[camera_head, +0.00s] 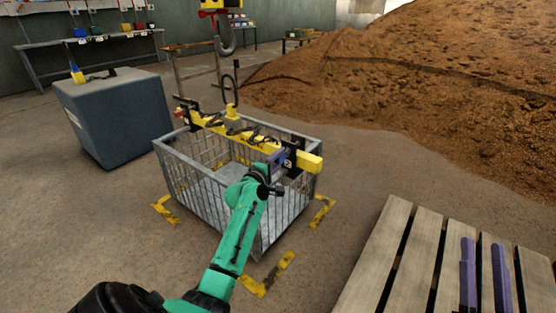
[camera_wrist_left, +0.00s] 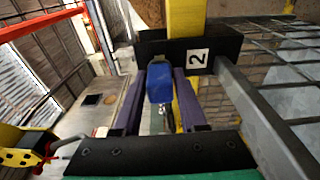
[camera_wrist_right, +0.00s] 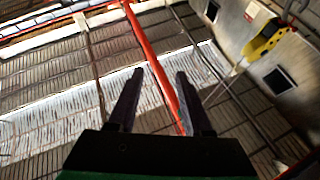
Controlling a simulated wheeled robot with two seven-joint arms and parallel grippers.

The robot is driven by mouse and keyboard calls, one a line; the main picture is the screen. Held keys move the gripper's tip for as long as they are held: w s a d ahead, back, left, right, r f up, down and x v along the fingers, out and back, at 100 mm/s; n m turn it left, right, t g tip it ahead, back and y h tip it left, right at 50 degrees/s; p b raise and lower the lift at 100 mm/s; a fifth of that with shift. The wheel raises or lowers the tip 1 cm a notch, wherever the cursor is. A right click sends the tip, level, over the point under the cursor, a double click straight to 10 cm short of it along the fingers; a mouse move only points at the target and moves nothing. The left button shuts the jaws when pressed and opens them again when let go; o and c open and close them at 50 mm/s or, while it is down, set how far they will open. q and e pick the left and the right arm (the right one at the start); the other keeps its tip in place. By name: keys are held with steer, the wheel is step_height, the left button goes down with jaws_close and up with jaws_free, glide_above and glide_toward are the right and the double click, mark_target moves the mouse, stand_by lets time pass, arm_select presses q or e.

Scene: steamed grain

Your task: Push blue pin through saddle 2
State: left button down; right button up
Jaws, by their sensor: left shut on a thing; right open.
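Saddle 2 is a black bracket (camera_wrist_left: 222,46) with a white "2" label in the left wrist view. It sits around the yellow beam (camera_wrist_left: 186,18). In the head view saddle 2 (camera_head: 298,157) is near the beam's right end. My left gripper (camera_wrist_left: 160,72) is shut on the blue pin (camera_wrist_left: 159,84), whose blue head shows between the purple fingers right at the saddle. How deep the pin sits cannot be told. In the head view my left gripper (camera_head: 277,159) is at the saddle. My right gripper (camera_head: 484,262) is open and empty above the pallet, fingers pointing up.
The yellow beam (camera_head: 250,138) lies over a grey wire crate (camera_head: 190,178), below a hanging hook (camera_head: 226,40). A slatted wooden pallet (camera_head: 400,255) is at the lower right. A grey block (camera_head: 115,120) stands at left. A brown grain heap (camera_head: 420,70) fills the back right.

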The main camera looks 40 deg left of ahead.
arm_select(q)
steer(key=shift+w, duration=0.9)
arm_select(e)
steer(key=shift+t+y, duration=0.3)
steer(key=shift+t, duration=0.5)
steer(key=shift+s+d+r, duration=0.15)
steer(key=shift+d+r, duration=0.05)
steer(key=shift+r, duration=0.9)
steer(key=shift+s+d+r, duration=0.1)
steer(key=shift+d+r, duration=0.05)
steer(key=shift+r, duration=0.95)
arm_select(q)
steer(key=shift+c, duration=1.9)
jaws_free()
steer(key=shift+r, duration=0.1)
steer(key=shift+s, duration=0.15)
